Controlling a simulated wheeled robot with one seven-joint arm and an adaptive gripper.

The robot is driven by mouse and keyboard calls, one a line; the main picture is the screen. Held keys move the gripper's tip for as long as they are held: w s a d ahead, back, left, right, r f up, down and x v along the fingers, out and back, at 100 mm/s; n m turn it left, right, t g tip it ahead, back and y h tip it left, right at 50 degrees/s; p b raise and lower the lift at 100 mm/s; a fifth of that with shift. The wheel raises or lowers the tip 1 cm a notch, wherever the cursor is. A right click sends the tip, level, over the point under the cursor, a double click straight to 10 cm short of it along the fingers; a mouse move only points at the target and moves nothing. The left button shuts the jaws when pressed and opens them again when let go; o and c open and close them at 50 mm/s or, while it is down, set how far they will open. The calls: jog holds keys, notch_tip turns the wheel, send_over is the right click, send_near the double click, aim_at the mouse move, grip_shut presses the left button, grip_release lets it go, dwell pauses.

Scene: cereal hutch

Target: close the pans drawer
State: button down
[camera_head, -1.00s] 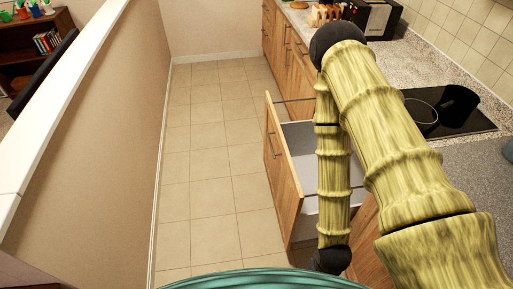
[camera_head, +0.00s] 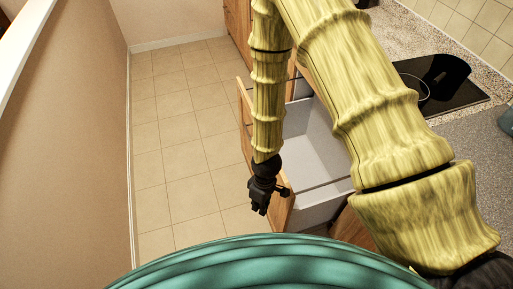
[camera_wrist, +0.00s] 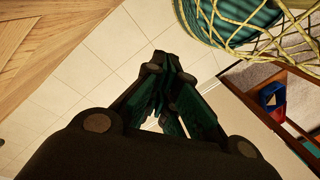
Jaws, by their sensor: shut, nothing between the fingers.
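The pans drawer (camera_head: 312,150) stands pulled out from the wooden cabinets in the head view, its pale grey inside bare where I can see it. Its wooden front (camera_head: 245,118) faces left toward the aisle and is partly hidden by my arm. My gripper (camera_head: 258,208) hangs pointing down at the outer, near end of the drawer front. It is shut and empty; I cannot tell whether it touches the front. In the wrist view my gripper's fingers (camera_wrist: 172,65) are together above floor tiles, with a wooden panel (camera_wrist: 40,35) at upper left, probably the drawer front.
A tiled floor aisle (camera_head: 175,130) lies free left of the drawer, bounded by a beige half wall (camera_head: 75,130). A black hob (camera_head: 435,85) sits on the counter (camera_head: 460,145) at right. A shelf (camera_wrist: 285,105) shows in the wrist view.

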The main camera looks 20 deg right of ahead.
jog(key=w+a+r+n+t+h+b, duration=0.1)
jog(key=w+r+n+h+b, duration=0.15)
jog(key=w+r, duration=0.4)
jog(key=w+r+n+h+b, duration=0.1)
jog(key=w+r+n, duration=0.25)
jog(key=w, duration=0.55)
jog(key=w+a+r+n+t+h+b, duration=0.1)
jog(key=w+r+n+h+b, duration=0.1)
jog(key=w+r+n, duration=0.35)
jog(key=shift+m, duration=0.55)
jog(key=shift+w+d+f+p, duration=0.3)
jog(key=shift+d+f+p, duration=0.2)
jog(key=shift+d+f, duration=1.05)
jog(key=shift+w+d+f+p, duration=0.4)
jog(key=shift+d+f, duration=0.6)
jog(key=shift+f, duration=1.1)
jog(key=shift+w+d+f+p, duration=0.2)
jog(key=shift+d+f+p, duration=0.35)
jog(key=shift+d+f, duration=1)
jog(key=shift+a+f, duration=0.25)
jog(key=w+d+p, duration=0.1)
jog(key=d+p, duration=0.1)
jog(key=d, duration=2.5)
jog(key=shift+d+p, duration=0.2)
jog(key=shift+p, duration=0.15)
